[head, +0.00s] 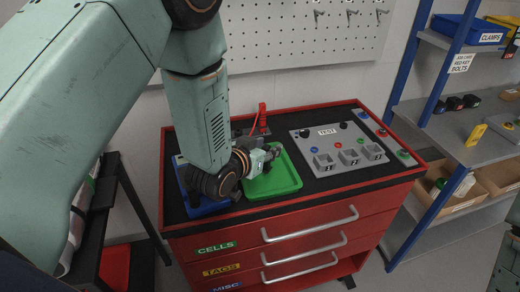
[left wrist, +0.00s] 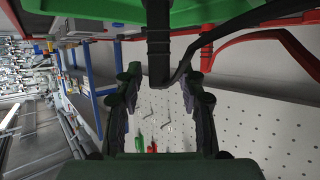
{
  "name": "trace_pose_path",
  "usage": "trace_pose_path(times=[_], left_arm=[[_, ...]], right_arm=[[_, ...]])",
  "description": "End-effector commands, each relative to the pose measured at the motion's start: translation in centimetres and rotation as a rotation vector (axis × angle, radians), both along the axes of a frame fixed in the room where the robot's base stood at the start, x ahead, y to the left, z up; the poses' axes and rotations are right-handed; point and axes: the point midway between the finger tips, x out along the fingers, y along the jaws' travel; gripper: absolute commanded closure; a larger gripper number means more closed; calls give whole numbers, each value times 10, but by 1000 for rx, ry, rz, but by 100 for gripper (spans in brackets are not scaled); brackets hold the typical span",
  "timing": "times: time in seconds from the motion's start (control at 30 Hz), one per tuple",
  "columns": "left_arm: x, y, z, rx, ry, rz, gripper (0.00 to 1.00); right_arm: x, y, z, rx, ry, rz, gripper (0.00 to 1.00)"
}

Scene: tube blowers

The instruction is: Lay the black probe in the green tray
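The green tray (head: 283,180) lies on the black top of the red cart, right of the blue tray (head: 207,207). My left gripper (head: 270,155) is low over the green tray's left side, and my arm hides part of both trays. In the left wrist view, the fingers of my left gripper (left wrist: 160,76) stand apart. A black probe-like piece with a dark cable (left wrist: 159,45) shows between them, with gaps at its sides; whether it rests on the tray is unclear. Green surface (left wrist: 210,11) fills the top of that view.
A red probe (head: 262,118) stands upright behind the green tray. A grey test panel (head: 320,140) with knobs and sockets lies to the right. Blue-framed shelves (head: 440,110) stand at the right, and a pegboard wall (head: 290,35) is behind.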

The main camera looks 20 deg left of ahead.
Motion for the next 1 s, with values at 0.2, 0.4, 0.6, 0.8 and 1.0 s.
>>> trace_pose_path(times=[0.2,0.4,0.6,0.8,1.0], left_arm=[[-24,5,13,0,1,1,60],[-59,12,28,-2,1,1,60],[-90,18,41,-2,0,2,60],[-106,21,47,-1,-1,0,60],[-109,21,48,0,-1,0,60]], right_arm=[[0,0,3,0,0,0,60],[0,0,5,0,0,0,60],[0,0,6,0,0,0,60],[0,0,6,0,0,0,60],[0,0,6,0,0,0,60]])
